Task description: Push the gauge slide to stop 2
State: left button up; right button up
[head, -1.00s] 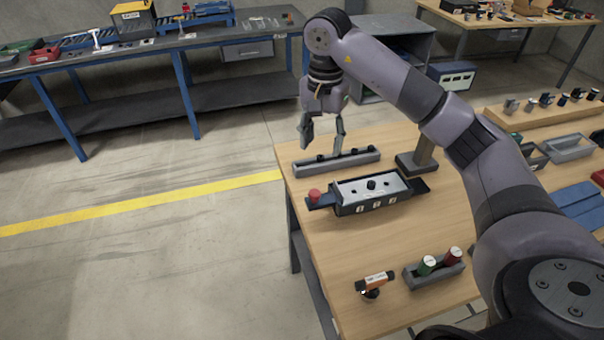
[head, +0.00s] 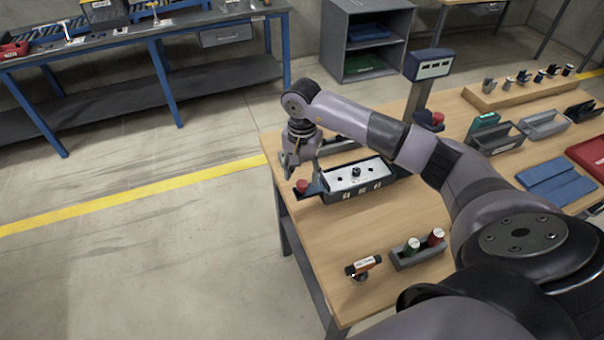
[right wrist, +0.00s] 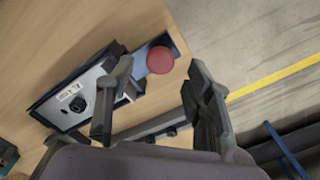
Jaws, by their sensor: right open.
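The gauge (head: 348,190) is a dark box with a pale top plate, a black knob and small white marks on its front. It sits on the wooden table. Its slide (head: 312,190) sticks out at the left end and carries a red knob (head: 302,186). My right gripper (head: 302,178) is open and empty at that end, with its fingers down near the red knob. In the right wrist view the red knob (right wrist: 160,60) appears between the spread fingertips (right wrist: 157,72); I cannot tell whether a finger touches it. My left gripper is not in view.
A grey rail (head: 345,142) lies behind the gauge, partly hidden by my arm. A post with a display box (head: 432,64) stands behind right. The table's left edge is close.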

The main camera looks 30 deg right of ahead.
aim_at(302, 183)
jog(key=shift+f+p, duration=0.35)
jog(key=shift+f, duration=1.2)
grip_shut()
